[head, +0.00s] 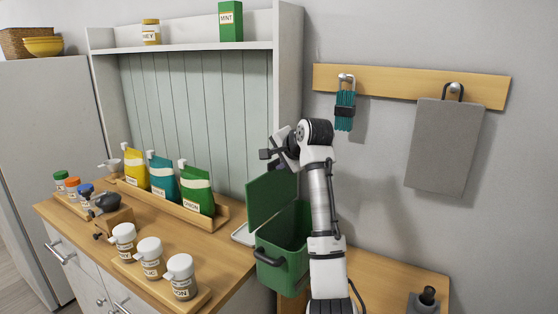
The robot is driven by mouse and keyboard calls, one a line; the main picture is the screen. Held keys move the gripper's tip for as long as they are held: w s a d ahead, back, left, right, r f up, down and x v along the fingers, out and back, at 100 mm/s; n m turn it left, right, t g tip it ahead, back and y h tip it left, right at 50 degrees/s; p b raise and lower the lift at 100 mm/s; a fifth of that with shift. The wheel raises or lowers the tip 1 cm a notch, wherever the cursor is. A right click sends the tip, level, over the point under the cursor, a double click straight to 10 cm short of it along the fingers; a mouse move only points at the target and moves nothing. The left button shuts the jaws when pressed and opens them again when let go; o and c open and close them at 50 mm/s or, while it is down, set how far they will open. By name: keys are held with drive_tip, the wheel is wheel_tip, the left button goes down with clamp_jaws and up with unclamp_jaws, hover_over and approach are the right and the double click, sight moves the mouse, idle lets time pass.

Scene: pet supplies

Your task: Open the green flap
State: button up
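The green flap (270,198) stands raised at the left side of the green bin (282,268), so the bin's dark inside shows. The bin has a dark handle (268,257) on its front. My gripper (268,152) is just above the flap's top edge, at the end of my white arm. I cannot tell whether it touches the flap, and its fingers are too small and dark to read. My arm hides the right part of the bin.
A wooden counter (85,222) on the left holds white-lidded jars (150,257) and a rack of colored pouches (164,182). A dark-knobbed object (427,297) stands lower right.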

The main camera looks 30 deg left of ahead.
drive_tip(key=shift+d+f, duration=0.1)
drive_tip(key=shift+s+d, duration=0.1)
drive_tip(key=shift+d, duration=0.05)
drive_tip(key=b+v, duration=0.4)
drive_tip(key=v, duration=0.9)
drive_tip(key=shift+r+b, duration=0.25)
drive_tip(key=shift+b, duration=0.05)
drive_tip(key=shift+s, duration=0.1)
